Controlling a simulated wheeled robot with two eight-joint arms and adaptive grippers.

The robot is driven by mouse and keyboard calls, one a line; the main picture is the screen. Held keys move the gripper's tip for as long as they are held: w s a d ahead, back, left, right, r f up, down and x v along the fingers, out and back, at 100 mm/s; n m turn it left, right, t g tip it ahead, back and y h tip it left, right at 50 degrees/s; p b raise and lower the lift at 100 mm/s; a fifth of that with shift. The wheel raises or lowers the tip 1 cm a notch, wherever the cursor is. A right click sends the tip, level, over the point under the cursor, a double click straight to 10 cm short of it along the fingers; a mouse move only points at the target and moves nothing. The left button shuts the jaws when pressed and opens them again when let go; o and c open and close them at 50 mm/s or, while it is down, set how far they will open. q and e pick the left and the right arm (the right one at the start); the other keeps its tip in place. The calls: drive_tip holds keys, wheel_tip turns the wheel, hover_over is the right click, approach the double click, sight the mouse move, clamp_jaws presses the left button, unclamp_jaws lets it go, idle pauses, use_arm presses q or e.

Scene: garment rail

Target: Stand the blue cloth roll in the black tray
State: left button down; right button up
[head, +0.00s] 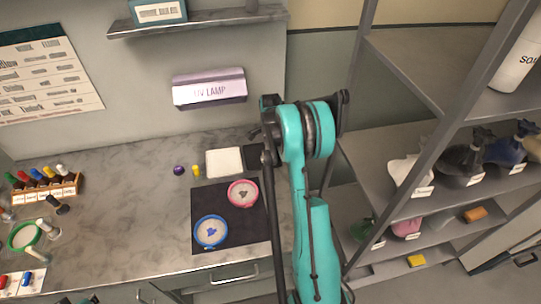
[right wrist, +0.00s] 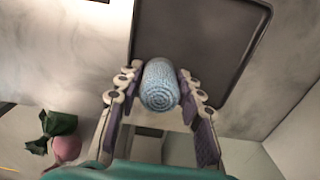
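The blue cloth roll (right wrist: 160,88) is between the two fingers of my right gripper (right wrist: 159,74) in the right wrist view, with its spiral end facing the camera. The fingers press on it from both sides. The black tray (right wrist: 202,30) lies beyond the roll in that view, empty where it shows. The roll overlaps the tray's near edge in the picture; I cannot tell its height above it. In the head view my teal right arm hides the roll and most of the tray; a dark corner (head: 252,155) shows beside the arm. My left gripper is out of view.
A dark mat (head: 231,247) with a pink-rimmed dish (head: 243,193) and a blue-rimmed dish (head: 211,231) lies left of my arm. A white pad (head: 224,162) is near the wall. The counter's middle is clear.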

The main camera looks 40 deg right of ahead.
drive_tip(key=shift+o, duration=0.3)
drive_tip(key=shift+r, duration=0.1)
drive_tip(key=shift+r, duration=0.2)
wheel_tip(320, 180, up, 12)
drive_tip(key=p, duration=0.3)
drive_tip(key=shift+f, duration=0.2)
drive_tip(key=s+a+r+n+t+h, duration=0.1)
drive_tip(key=s+a+r+n, duration=0.3)
drive_tip(key=a, duration=0.5)
drive_tip(key=s+a+r+n+t, duration=0.1)
drive_tip(key=a+r+n+t, duration=0.1)
drive_tip(key=a+r+n, duration=0.5)
drive_tip(key=s+a+f+n+t+y, duration=0.1)
drive_tip(key=s+a+n+t, duration=0.3)
drive_tip(key=s+a+n, duration=0.8)
drive_tip(key=s+a+f, duration=0.1)
drive_tip(key=a, duration=0.2)
drive_tip(key=shift+s+a+f+n, duration=0.2)
drive_tip(key=shift+a+f+n, duration=0.1)
drive_tip(key=shift+f+n, duration=0.1)
